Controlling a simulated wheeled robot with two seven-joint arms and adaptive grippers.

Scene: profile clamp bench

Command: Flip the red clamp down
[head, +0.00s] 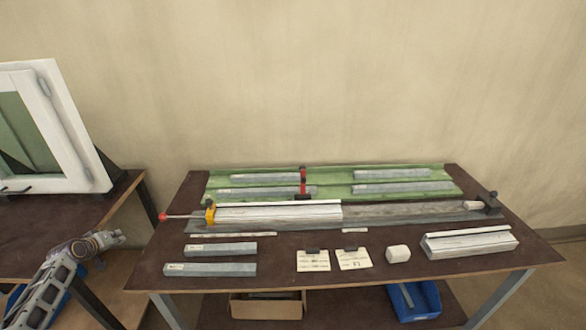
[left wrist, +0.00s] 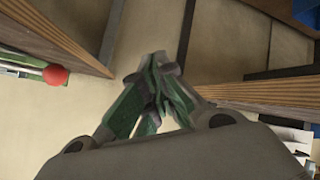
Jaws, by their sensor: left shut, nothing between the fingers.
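A clamp with an orange-yellow body (head: 210,212) sits at the left end of the long grey profile on the bench. Its thin lever reaches out to the left, nearly level, and ends in a red knob (head: 163,216) beyond the bench's left edge. The red knob also shows at the left of the left wrist view (left wrist: 55,75). My left gripper (head: 119,237) is left of the bench, below and to the left of the knob and apart from it. Its fingers (left wrist: 158,65) are shut and empty, over the floor gap between two wooden edges. My right gripper is not in view.
A green tray (head: 450,188) at the back holds grey bars and two small red pieces (head: 303,188). Loose bars (head: 210,269), paper cards (head: 353,259), a white block (head: 398,254) and a pale profile (head: 470,243) lie in front. A side table (head: 60,220) carries a window frame.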

